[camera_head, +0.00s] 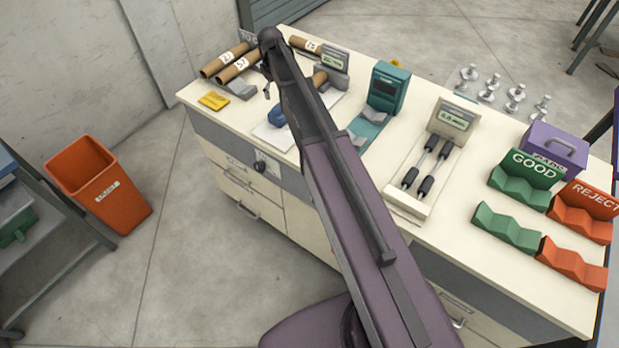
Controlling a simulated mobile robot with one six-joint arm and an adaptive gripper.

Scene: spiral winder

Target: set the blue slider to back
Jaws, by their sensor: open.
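A small blue object (278,117) lies on a pale sheet (272,136) near the front left of the bench. My arm covers its right side, so I cannot tell for sure that it is the blue slider or how it is set. My gripper (267,92) hangs from the far end of my arm, above the bench's left part, and appears just behind the blue object in the picture. It is small and partly hidden by my arm. Its jaws are open, and I see nothing held in them.
The bench (467,250) carries brown tubes (238,68), a yellow pad (214,101), a teal device (388,88), a gauge (453,120) with black-handled rods, a purple box (553,152), and green and orange trays. An orange bin (98,184) stands on the floor at left.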

